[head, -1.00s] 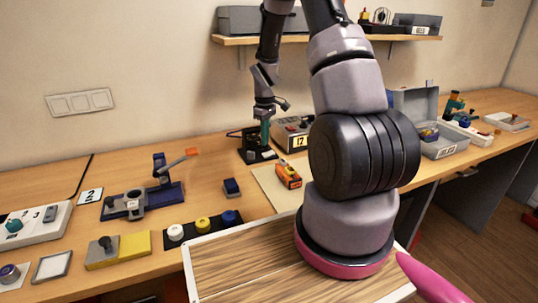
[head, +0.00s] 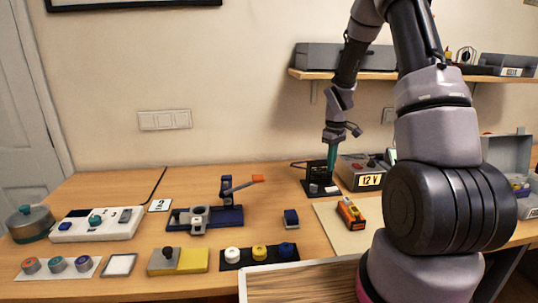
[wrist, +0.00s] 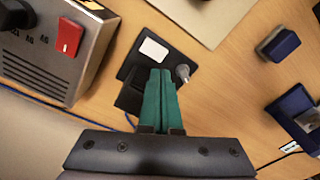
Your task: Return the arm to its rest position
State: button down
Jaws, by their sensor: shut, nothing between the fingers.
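My arm rises at the right of the head view and bends over, with its forearm hanging down toward the table. My gripper (head: 331,168) points down at a small black stand (head: 307,185) beside the 12 V supply (head: 371,181). In the wrist view, the green fingers of my gripper (wrist: 161,72) are together with nothing between them. They overlap the black base plate, which has a white label (wrist: 153,49) and a small grey knob (wrist: 182,72). I cannot tell whether the fingertips touch the stand.
A grey box (head: 345,57) sits on a wall shelf (head: 305,75) close behind my forearm. An orange-and-black device (head: 350,213) lies on a beige mat (head: 331,224).

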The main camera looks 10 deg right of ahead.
jog(key=s+a+r+m+t, duration=0.2)
jog(key=s+r, duration=0.2)
jog(key=r, duration=0.6)
jog(key=s+a+r+m+t, duration=0.1)
jog(key=s+a+r+m, duration=0.2)
jog(key=r, duration=0.8)
jog(key=s+a+r+m+t+y, duration=0.1)
jog(key=s+a+r+m+t, duration=0.1)
jog(key=s+r, duration=0.3)
jog(key=s+a+r+m+t+y, duration=0.1)
jog(key=s+r, duration=0.5)
jog(key=s, duration=0.7)
jog(key=shift+s+a+m+t, duration=0.4)
jog(key=shift+m+t, duration=0.2)
jog(key=shift+m, duration=0.4)
